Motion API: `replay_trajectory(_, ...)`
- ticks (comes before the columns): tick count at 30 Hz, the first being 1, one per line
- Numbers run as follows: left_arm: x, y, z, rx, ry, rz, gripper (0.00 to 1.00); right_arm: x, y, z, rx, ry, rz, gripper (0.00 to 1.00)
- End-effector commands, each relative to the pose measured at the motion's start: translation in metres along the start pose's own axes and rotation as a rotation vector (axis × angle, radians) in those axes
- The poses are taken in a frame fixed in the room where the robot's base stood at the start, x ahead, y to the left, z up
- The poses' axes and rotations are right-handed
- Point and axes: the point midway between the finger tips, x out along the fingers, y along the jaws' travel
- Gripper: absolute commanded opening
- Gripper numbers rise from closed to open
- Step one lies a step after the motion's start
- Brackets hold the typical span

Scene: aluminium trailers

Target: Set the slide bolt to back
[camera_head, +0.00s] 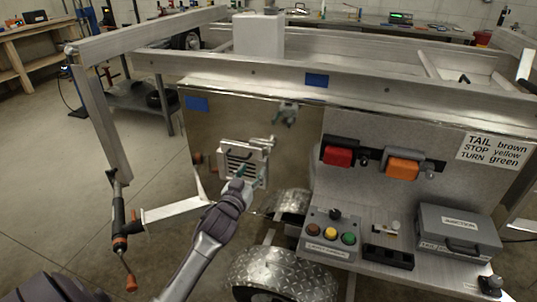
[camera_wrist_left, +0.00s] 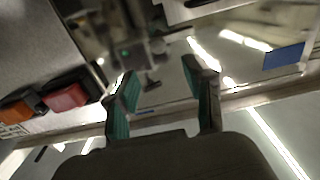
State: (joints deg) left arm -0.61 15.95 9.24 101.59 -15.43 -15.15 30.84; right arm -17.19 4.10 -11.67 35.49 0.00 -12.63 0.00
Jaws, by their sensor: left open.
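A metal fitting with a short rod at its right end, which looks like the slide bolt (camera_head: 262,143), sits at the upper edge of a louvred plate (camera_head: 241,163) on the trailer's front panel. I cannot make out which position the bolt is in. My left gripper (camera_head: 250,175) is in front of the plate's lower right part, just below the fitting. In the left wrist view the left gripper (camera_wrist_left: 160,98) has its green-padded fingers apart, with nothing between them. A blurred metal fitting (camera_wrist_left: 140,50) lies beyond the fingers. My right gripper is not in view.
Another small bracket (camera_head: 286,113) is higher on the panel. A red light (camera_head: 338,155) and an orange light (camera_head: 403,168) are to the right. Below them stand a button box (camera_head: 331,235) and a grey junction box (camera_head: 457,232). A trailer frame post (camera_head: 103,130) stands at left.

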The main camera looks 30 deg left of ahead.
Motion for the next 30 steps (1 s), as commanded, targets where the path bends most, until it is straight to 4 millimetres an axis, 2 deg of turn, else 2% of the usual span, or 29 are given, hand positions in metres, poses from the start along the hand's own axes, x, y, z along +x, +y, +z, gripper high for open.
replay_trajectory(3,0.028,0.0,-0.001,0.002,0.001,-0.001,0.52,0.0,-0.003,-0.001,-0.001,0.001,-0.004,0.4)
replay_trajectory(9,0.069,0.0,0.0,0.001,0.0,0.0,0.52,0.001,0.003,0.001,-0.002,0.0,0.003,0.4)
replay_trajectory(15,0.096,0.0,0.001,0.001,-0.002,0.0,0.52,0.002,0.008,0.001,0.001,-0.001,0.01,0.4)
replay_trajectory(21,0.105,0.001,0.001,0.0,-0.001,0.001,0.52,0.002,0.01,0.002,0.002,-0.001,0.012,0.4)
replay_trajectory(28,0.105,0.001,0.001,0.001,-0.001,0.001,0.52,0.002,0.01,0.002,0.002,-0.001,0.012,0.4)
replay_trajectory(30,0.105,0.001,0.001,0.001,-0.001,0.001,0.41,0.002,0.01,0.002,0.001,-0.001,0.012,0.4)
